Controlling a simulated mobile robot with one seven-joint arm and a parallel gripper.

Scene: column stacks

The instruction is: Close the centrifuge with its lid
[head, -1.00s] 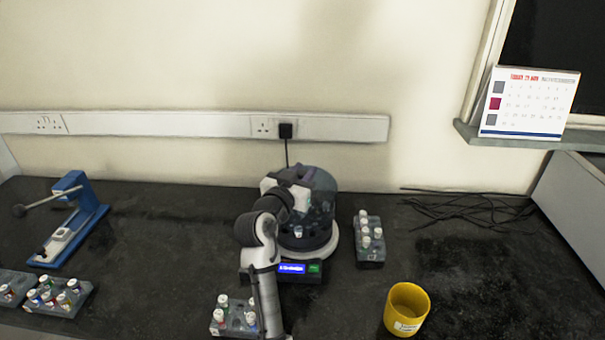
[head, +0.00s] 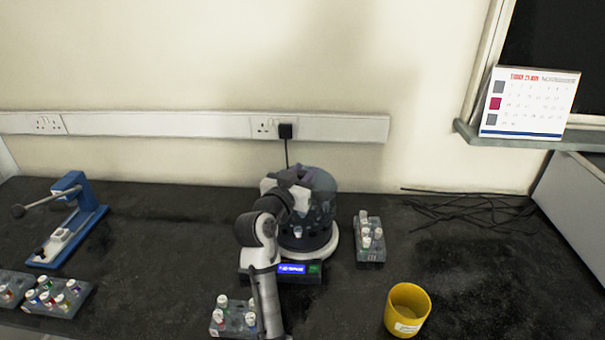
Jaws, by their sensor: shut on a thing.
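The centrifuge (head: 322,250) stands on the dark bench at the middle, with a white rim and a lit blue display (head: 292,269) on its front. Its clear, dark-tinted lid (head: 322,188) shows at the top of the centrifuge, partly behind my gripper. My gripper (head: 296,181) is at the upper left of the lid and is shut on it. My arm hides the left part of the centrifuge. A white-capped tube (head: 298,231) shows in the centrifuge. I cannot tell whether the lid sits flush all round.
Tube racks stand to the right (head: 369,250), in front (head: 218,328) and at the far left (head: 75,305). A yellow cup (head: 407,309) is at the front right. A blue press (head: 80,215) stands at left. Black cables (head: 470,212) lie at the back right.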

